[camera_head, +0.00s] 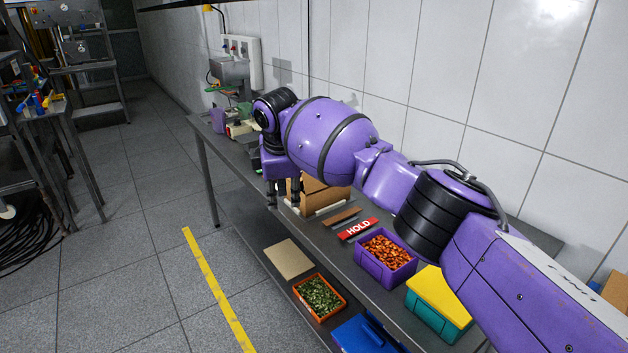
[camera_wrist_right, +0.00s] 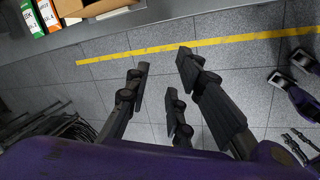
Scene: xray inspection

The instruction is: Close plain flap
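An open cardboard box (camera_head: 326,202) stands on the metal table, partly hidden behind my right arm in the head view. Its edge also shows at the top of the right wrist view (camera_wrist_right: 92,9), with a dark inside. I cannot tell which of its flaps is the plain one. My right gripper (camera_head: 283,192) points down beside the box, on its left in the head view. In the right wrist view its fingers (camera_wrist_right: 165,82) are spread with only floor between them, so it is open and empty. My left gripper does not show in the head view.
A red HOLD sign (camera_head: 358,229), a purple bin of orange pieces (camera_head: 368,266) and a teal box with a yellow lid (camera_head: 433,318) stand on the table (camera_head: 245,170). An orange bin (camera_head: 299,290) sits lower down.

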